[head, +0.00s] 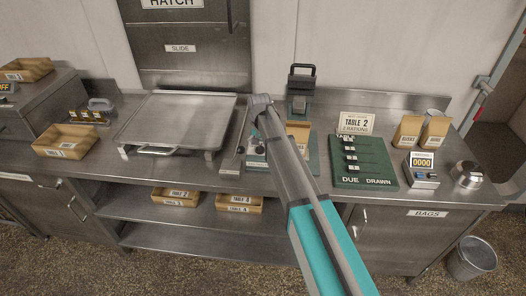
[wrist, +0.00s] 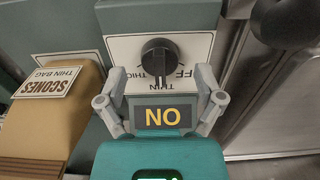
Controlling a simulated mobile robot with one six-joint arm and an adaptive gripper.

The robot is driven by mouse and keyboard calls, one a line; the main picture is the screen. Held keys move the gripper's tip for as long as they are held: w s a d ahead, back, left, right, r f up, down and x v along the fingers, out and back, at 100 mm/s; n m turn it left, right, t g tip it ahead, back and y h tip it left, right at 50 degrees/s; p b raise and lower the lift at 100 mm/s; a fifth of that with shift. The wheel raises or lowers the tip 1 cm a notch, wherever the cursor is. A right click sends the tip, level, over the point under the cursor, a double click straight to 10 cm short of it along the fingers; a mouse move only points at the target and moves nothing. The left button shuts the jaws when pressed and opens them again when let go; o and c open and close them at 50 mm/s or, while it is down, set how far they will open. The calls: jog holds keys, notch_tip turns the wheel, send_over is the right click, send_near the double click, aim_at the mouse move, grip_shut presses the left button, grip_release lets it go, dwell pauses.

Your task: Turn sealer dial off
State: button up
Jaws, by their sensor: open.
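The sealer's black dial (wrist: 160,55) sits on a white plate in the wrist view. The plate shows THICK at left, THIN below and OFF at right, partly hidden by the knob. The knob's bar points down, toward THIN. A dark display (wrist: 160,117) below it shows yellow letters reading NO, which is ON seen upside down. My gripper (wrist: 160,103) is open and empty, its fingers either side of the display, apart from the dial. In the head view the sealer (head: 300,84) has a black handle at the back of the counter, and my arm partly covers its front.
A SCONES bag (wrist: 60,110) lies beside the plate. On the counter, a metal tray (head: 180,115) is left of the sealer; a green DUE DRAWN board (head: 380,172), paper bags (head: 408,132) and a 0000 counter box (head: 422,172) are right.

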jog(key=shift+f+b, duration=0.4)
jog(key=shift+f, duration=0.2)
jog(key=shift+c, duration=0.3)
